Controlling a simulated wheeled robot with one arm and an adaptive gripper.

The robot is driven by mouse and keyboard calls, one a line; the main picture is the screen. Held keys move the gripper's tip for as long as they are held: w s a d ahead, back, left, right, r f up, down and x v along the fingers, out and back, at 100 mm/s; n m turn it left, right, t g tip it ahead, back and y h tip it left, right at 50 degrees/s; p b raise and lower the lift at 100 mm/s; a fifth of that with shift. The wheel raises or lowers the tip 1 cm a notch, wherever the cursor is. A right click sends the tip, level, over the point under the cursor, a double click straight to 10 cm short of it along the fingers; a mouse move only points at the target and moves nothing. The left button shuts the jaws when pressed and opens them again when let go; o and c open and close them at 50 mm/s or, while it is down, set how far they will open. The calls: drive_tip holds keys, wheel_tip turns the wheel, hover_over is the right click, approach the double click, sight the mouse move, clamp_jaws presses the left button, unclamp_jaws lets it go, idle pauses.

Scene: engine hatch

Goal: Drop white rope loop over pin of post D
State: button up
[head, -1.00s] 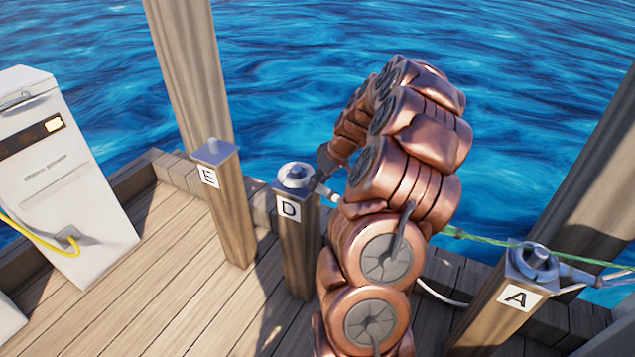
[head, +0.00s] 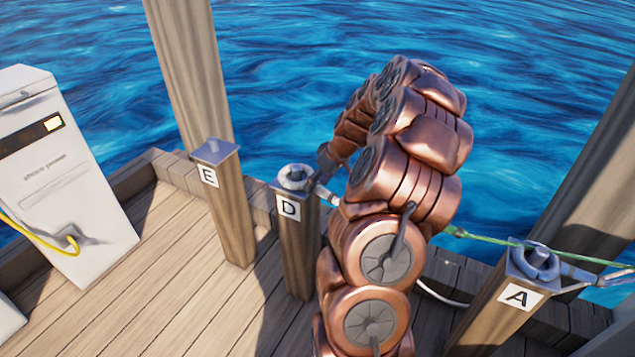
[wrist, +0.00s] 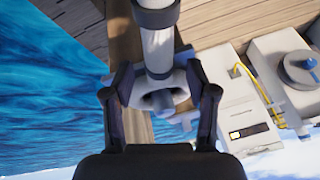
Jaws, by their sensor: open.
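Post D (head: 300,235) is a square wooden post with a metal cap. A pale grey-white ring, the rope loop (head: 295,184), lies on its cap and appears to be around the pin. A white and grey fitting (head: 328,197) runs from it to the right, behind my arm. In the wrist view, a grey loop end (wrist: 160,95) with a pale cylindrical fitting (wrist: 157,48) lies between the fingers. My gripper (wrist: 158,80) is open, with one finger on each side of the loop end. My gripper is mostly hidden behind my arm in the head view.
A white power pedestal (head: 65,180) with a yellow cable stands at left. Open deck lies between.

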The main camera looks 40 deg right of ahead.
drive_tip(key=shift+r, duration=0.1)
drive_tip(key=v, duration=1.2)
drive_tip(key=shift+s, duration=0.1)
idle(0.3)
drive_tip(key=s+a+r+n+g, duration=0.2)
drive_tip(key=a+g, duration=0.1)
drive_tip(key=a, duration=2.3)
drive_tip(key=s+a+f+m+g+h, duration=0.1)
drive_tip(key=s+a, duration=0.3)
drive_tip(key=s, duration=0.3)
drive_tip(key=s+a+f+g, duration=0.1)
drive_tip(key=s+a+g, duration=0.15)
drive_tip(key=s, duration=0.45)
drive_tip(key=s+a+f+m+g+h, duration=0.1)
drive_tip(key=s+a+f, duration=0.1)
drive_tip(key=s+a, duration=0.35)
wheel_tip(320, 180, up, 25)
drive_tip(key=s+t+p, duration=0.1)
drive_tip(key=s+p, duration=0.1)
drive_tip(key=p, duration=2.1)
drive_tip(key=shift+s+d, duration=0.25)
drive_tip(key=shift+d, duration=0.2)
drive_tip(key=shift+f, duration=0.15)
